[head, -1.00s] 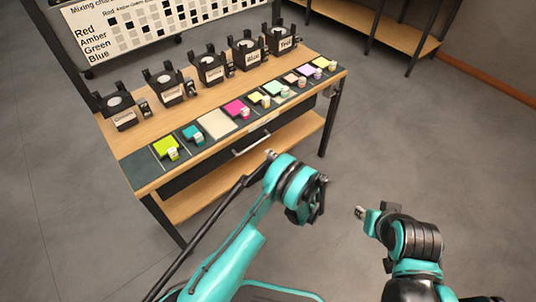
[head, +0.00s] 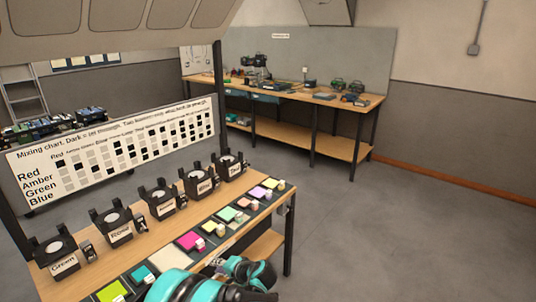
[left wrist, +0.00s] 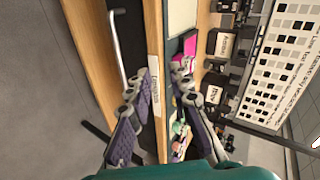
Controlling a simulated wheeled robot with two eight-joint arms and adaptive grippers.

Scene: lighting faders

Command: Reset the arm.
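My left gripper (left wrist: 164,84) is open in the left wrist view, its two purple-padded fingers spread and nothing between them. The front edge of the wooden bench, with a small white label (left wrist: 154,93), shows beyond the fingers. In the head view, my teal and black left arm is at the bottom edge, in front of the bench (head: 142,262); its fingers are not clear there. My right gripper is not in view.
Several black lamp units, such as the one marked Green (head: 58,255), stand along the bench. Coloured cards, such as a magenta one (head: 189,240), lie along its front. A mixing chart (head: 115,150) stands behind. Floor at the right is clear.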

